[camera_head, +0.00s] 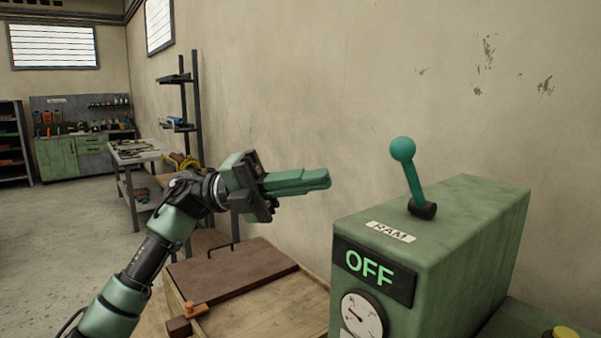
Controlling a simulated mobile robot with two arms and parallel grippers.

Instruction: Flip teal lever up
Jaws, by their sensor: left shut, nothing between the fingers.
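A teal lever (413,181) with a ball knob stands on top of a green machine box (470,235). It points up and leans slightly to the left, with its foot in a dark round mount. A "RAM" label (390,232) lies in front of it, and a display (374,270) on the front face reads "OFF". My left gripper (328,179) is shut and empty. It points right, to the left of the lever and at about the height of its shaft in the picture, with a clear gap between them. My right gripper is not in view.
A round gauge (362,315) sits below the display. A wooden table (255,310) with a brown board (232,270) and an orange-handled tool (195,310) is below my left arm. A yellow button (565,332) shows at lower right. A plain wall stands behind.

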